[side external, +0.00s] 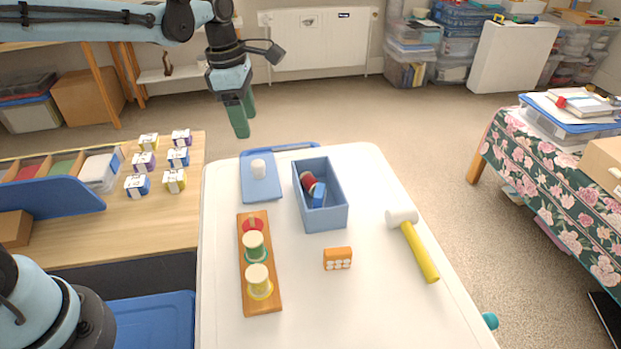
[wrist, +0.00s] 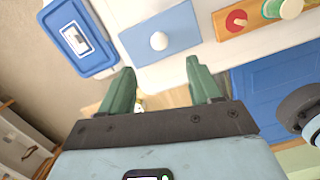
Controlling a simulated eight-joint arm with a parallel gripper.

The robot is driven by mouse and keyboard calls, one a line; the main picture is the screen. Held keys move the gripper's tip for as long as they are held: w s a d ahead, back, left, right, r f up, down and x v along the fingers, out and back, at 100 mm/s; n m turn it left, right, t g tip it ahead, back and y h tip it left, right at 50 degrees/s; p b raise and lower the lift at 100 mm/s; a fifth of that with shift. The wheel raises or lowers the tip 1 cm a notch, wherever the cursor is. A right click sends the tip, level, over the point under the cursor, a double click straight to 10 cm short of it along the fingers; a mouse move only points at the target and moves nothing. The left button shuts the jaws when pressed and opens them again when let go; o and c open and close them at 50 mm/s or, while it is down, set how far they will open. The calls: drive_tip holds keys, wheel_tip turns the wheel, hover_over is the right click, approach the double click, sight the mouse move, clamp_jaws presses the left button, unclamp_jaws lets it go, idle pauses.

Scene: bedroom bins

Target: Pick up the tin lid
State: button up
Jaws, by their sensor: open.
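The tin lid, a flat blue panel (side external: 262,188) with a white round knob, lies on the white table at its far left corner. It also shows in the wrist view (wrist: 177,30), at top centre beyond my fingertips. My gripper (side external: 240,118) is raised above and behind the lid, apart from it, with green fingers pointing down. In the wrist view my gripper (wrist: 160,72) is open with nothing between its fingers. An open blue box (side external: 324,218), with a dark red item and a blue item inside, stands right of the lid.
A wooden peg board (side external: 246,289) with coloured discs and spools lies in front of the lid. An orange block (side external: 338,259) and a yellow-handled mallet (side external: 418,248) lie on the right. Several labelled blocks sit on the wooden desk (side external: 190,205). A blue-lidded bin (wrist: 103,62) is beside the lid.

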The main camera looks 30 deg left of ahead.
sight(258, 163)
drive_tip(key=f, duration=0.8)
drive_tip(key=w+d+f, duration=0.1)
drive_tip(key=f, duration=0.3)
drive_tip(key=shift+f, duration=0.1)
drive_tip(key=c, duration=1.1)
drive_tip(key=shift+c, duration=0.2)
